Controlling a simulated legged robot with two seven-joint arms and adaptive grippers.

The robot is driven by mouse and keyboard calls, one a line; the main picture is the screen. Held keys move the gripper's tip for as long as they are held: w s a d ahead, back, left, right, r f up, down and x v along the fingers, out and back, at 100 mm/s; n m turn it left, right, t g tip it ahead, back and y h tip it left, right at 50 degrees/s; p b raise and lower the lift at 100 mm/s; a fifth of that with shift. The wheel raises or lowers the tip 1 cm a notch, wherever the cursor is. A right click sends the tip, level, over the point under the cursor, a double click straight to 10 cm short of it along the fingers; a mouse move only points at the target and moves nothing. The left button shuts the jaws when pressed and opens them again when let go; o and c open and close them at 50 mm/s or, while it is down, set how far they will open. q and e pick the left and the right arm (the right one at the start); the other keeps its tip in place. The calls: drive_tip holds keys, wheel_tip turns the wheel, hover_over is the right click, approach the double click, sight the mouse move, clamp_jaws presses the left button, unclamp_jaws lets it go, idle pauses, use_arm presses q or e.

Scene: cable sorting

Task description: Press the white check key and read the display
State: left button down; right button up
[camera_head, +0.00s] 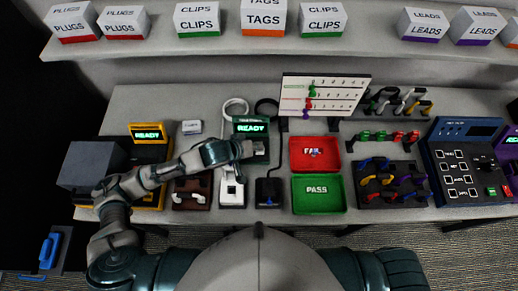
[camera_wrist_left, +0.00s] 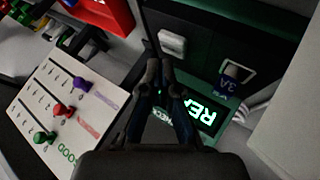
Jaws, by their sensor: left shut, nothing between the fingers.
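The green tester (camera_head: 252,124) stands at the middle of the bench, with its display (camera_head: 250,128) lit and reading READY. In the left wrist view the display (camera_wrist_left: 208,115) is partly covered by my fingers, and only part of its word shows. A white key-like block (camera_wrist_left: 172,42) sits on the tester's dark face, just beyond my fingertips. My left gripper (camera_head: 246,150) is over the near part of the tester. In the left wrist view it (camera_wrist_left: 162,68) is shut and empty; contact with the tester cannot be told. My right gripper is out of view.
A red FAIL tray (camera_head: 329,141) and a green PASS tray (camera_head: 330,208) lie right of the tester. A white board with coloured pegs (camera_head: 345,84) stands behind them. Another tester reading READY (camera_head: 149,133) is at left. A blue keypad unit (camera_head: 482,142) is at right.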

use_arm(q)
drive_tip(key=shift+d, duration=0.6)
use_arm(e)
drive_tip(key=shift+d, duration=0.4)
use_arm(q)
drive_tip(key=shift+a, duration=0.3)
drive_tip(key=shift+a+f+p, duration=0.35)
drive_tip(key=shift+a, duration=0.2)
drive_tip(key=shift+d, duration=0.1)
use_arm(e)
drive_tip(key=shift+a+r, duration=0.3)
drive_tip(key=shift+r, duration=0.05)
use_arm(q)
drive_tip(key=shift+d+f, duration=0.1)
drive_tip(key=shift+d, duration=0.2)
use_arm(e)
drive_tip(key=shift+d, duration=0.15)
